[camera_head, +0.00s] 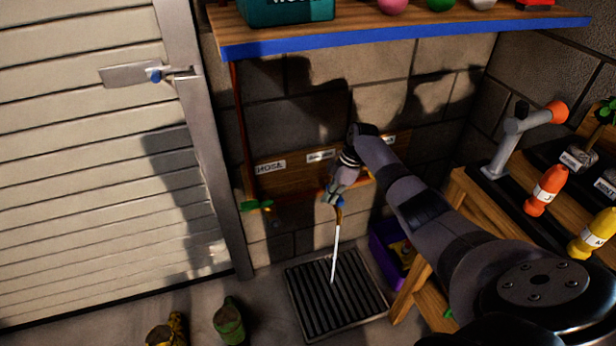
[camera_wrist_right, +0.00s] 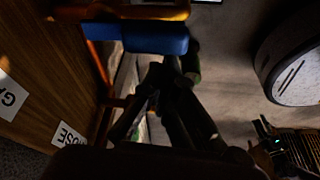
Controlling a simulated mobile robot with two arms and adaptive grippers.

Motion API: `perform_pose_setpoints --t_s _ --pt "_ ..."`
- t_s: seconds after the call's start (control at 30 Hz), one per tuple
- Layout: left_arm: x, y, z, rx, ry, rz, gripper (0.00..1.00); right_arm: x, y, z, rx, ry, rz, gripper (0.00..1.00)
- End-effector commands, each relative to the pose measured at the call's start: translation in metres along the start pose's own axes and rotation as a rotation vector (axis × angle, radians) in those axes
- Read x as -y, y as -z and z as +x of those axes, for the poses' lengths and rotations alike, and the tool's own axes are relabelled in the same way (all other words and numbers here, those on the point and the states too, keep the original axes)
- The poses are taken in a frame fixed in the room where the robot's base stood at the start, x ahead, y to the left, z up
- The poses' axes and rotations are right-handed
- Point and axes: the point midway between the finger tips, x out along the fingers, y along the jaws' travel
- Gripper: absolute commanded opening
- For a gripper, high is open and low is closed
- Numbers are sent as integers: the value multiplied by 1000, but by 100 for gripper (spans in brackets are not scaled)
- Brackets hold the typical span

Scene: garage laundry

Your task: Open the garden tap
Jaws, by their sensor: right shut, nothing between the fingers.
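The wooden tap board (camera_head: 290,182) is fixed to the block wall. Its left label reads HOSE; the middle label is too small to read surely in the head view. Below the middle label is a brass tap (camera_head: 339,215) with a blue handle (camera_head: 340,203), and a white stream of water (camera_head: 336,250) falls from it. My right gripper (camera_head: 333,197) is shut and empty right at this handle and hides part of it. In the right wrist view the blue handle (camera_wrist_right: 155,38) lies just beyond the dark fingers (camera_wrist_right: 172,95); contact is unclear. My left gripper is out of view.
A green-handled tap (camera_head: 257,206) sits under the HOSE label, beside a red pipe (camera_head: 239,130). A floor grate (camera_head: 337,288) lies under the stream. A purple crate (camera_head: 384,262) and a wooden bench (camera_head: 460,190) stand right. A blue-edged shelf (camera_head: 400,32) hangs above.

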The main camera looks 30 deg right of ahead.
Motion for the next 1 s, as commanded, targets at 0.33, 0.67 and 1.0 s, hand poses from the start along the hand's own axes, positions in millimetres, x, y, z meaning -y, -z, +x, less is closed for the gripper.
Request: perform_pose_setpoints --t_s 0.33,0.67,1.0 --pt "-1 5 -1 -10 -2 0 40 0 -1 0 1 0 1 0" --pt "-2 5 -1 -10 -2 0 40 -2 -2 -42 2 -6 0 0" --pt "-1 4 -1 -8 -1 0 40 -1 0 -106 0 -3 0 0"
